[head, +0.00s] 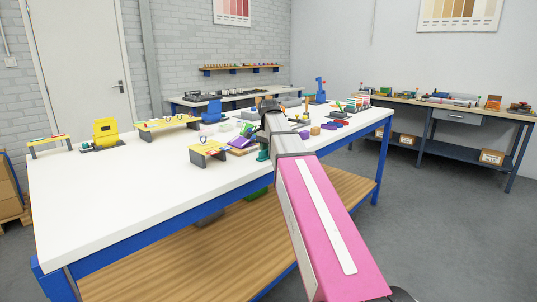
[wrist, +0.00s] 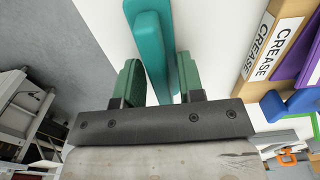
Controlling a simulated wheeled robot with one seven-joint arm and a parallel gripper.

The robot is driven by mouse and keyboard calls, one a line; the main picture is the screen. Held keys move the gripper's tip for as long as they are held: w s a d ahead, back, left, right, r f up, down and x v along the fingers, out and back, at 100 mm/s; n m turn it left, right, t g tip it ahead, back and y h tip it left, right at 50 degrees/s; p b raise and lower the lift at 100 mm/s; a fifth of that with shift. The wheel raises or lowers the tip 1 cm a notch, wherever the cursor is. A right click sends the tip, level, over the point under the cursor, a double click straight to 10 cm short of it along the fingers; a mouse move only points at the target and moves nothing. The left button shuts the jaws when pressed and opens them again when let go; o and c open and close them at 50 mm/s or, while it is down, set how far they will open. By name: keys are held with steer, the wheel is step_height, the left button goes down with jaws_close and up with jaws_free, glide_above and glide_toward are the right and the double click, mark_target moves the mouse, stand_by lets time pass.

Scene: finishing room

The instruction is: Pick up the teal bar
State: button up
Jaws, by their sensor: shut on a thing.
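The teal bar (wrist: 150,45) is in the middle of the wrist view, against the white tabletop, with a wider rounded end at the top of the picture. My gripper (wrist: 158,76) has its two green fingers on either side of the bar and is shut on it. The bar's lower end passes between the fingers toward the dark palm. I cannot tell whether the bar touches the table.
A cardboard-coloured block marked CREASE (wrist: 268,45) and a blue piece (wrist: 285,106) lie right of the fingers. On the white workbench (head: 110,195) stand yellow stands (head: 208,150) and a yellow holder (head: 106,132). The bench's front left is clear.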

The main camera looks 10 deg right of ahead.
steer(key=shift+r, duration=0.1)
steer(key=shift+r, duration=0.45)
step_height(320, 180, up, 3)
steer(key=shift+w+r, duration=0.1)
steer(key=shift+r, duration=0.1)
steer(key=s+a+r, duration=0.6)
steer(key=s+a, duration=0.2)
steer(key=shift+a+r, duration=0.3)
steer(key=shift+a, duration=0.05)
steer(key=shift+o, duration=0.6)
steer(key=shift+w, duration=0.15)
